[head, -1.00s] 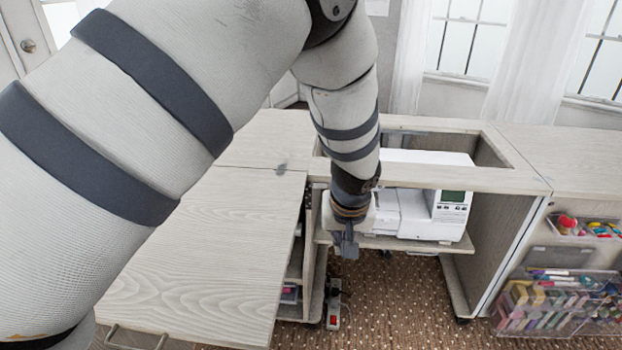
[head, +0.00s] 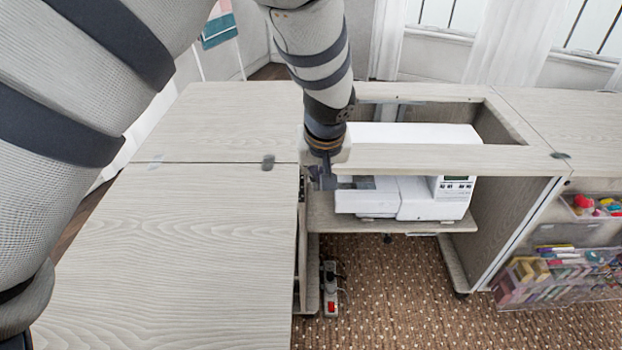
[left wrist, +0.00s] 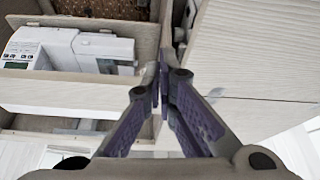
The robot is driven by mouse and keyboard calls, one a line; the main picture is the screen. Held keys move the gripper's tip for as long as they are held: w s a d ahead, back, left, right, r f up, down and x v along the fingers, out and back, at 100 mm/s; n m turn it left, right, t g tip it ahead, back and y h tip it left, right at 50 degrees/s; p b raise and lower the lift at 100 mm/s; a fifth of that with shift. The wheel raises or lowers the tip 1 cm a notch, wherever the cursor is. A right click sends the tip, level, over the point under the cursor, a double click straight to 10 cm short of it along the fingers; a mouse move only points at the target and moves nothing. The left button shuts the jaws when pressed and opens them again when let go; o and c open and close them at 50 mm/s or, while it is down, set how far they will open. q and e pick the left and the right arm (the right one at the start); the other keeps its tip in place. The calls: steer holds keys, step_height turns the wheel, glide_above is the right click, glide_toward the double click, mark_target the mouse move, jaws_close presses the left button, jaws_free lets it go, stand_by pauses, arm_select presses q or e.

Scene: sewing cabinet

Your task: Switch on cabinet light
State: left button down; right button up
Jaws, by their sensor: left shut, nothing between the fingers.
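The pale wood sewing cabinet (head: 440,158) has an open top frame, with a white sewing machine (head: 405,198) on the shelf inside. My left gripper (head: 322,182) points down at the left end of the cabinet's front rail, close to the inner edge of the left panel. Its fingers are shut and empty; they also show in the left wrist view (left wrist: 163,80). Whether the fingers touch the cabinet I cannot tell. I cannot make out a cabinet light or its switch. A power strip with a red part (head: 330,302) lies on the floor below. My right gripper is out of view.
A wide wooden leaf (head: 180,250) fills the left foreground. To the right, the cabinet door holds clear bins (head: 560,275) of colourful supplies. The brown dotted carpet (head: 400,290) before the cabinet is mostly clear. Windows with white curtains (head: 515,45) are behind.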

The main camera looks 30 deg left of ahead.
arm_select(q)
steer(key=w+a+f+b, duration=0.2)
steer(key=w+a+f, duration=0.2)
steer(key=f, duration=0.5)
steer(key=shift+w+f, duration=0.15)
steer(key=shift+w, duration=1.1)
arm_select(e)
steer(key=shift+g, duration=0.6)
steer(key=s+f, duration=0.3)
arm_select(q)
steer(key=shift+a, duration=0.1)
